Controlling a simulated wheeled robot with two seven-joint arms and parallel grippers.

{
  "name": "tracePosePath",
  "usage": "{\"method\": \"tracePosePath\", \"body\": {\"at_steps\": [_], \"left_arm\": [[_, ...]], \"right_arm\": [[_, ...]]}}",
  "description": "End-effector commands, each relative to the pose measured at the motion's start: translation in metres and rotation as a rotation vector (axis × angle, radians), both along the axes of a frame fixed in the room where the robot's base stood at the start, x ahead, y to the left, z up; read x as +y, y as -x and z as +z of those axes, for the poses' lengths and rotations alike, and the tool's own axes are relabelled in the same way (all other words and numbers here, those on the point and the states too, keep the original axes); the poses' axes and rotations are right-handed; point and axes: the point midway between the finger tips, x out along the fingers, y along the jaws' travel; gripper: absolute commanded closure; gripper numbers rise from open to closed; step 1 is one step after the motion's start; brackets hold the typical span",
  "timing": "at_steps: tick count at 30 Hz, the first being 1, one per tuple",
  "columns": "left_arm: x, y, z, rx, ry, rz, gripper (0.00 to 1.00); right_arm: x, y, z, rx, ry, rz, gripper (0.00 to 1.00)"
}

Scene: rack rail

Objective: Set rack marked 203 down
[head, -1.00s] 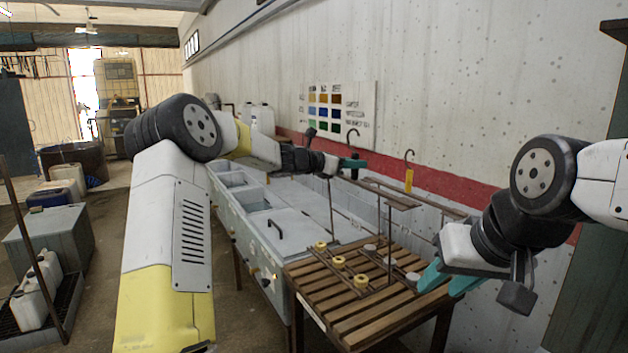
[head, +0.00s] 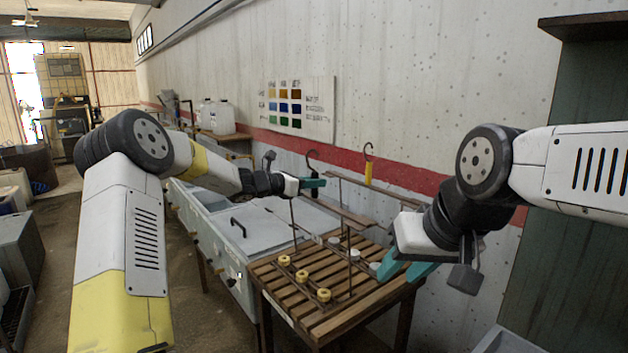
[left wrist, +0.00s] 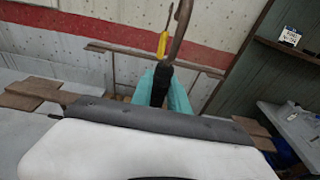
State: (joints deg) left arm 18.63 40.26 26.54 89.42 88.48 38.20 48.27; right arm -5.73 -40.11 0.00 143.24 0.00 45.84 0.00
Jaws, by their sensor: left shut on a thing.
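My left gripper (head: 314,183) is shut on the black grip of a dark hook (head: 311,156). Its teal fingers wrap the grip in the left wrist view (left wrist: 170,90). The hook's grip rises over a brown rack (head: 342,213), whose top bar also shows on both sides of my wrist in that view (left wrist: 35,94). Thin rods run down from the rack over a slatted wooden table (head: 330,322). I cannot tell whether its foot touches the slats. No number 203 is readable. My right gripper (head: 406,271) has its teal fingers apart, empty, at the table's right side.
Yellow rings (head: 303,276) and grey caps (head: 375,267) are on the table. A second hook with a yellow grip (head: 368,172) stands by the wall behind a long rail (head: 385,187). A grey lidded tank (head: 265,238) adjoins the table's left. A grey bin (head: 505,342) is at bottom right.

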Motion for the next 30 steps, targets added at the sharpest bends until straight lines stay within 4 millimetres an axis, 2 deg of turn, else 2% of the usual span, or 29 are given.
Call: {"method": "tracePosePath", "body": {"at_steps": [27, 28, 30], "left_arm": [[-0.0004, -0.0002, -0.0052, -0.002, 0.003, -0.001, 1.00], [-0.0005, -0.0002, -0.0048, -0.002, 0.003, 0.000, 0.74], [-0.0004, -0.0002, -0.0050, -0.002, 0.003, 0.000, 0.60]], "right_arm": [[0.0000, 0.0000, 0.0000, 0.000, 0.000, 0.000, 0.64], [0.0000, 0.0000, 0.0000, 0.000, 0.000, 0.000, 0.64], [0.0000, 0.0000, 0.0000, 0.000, 0.000, 0.000, 0.64]]}}
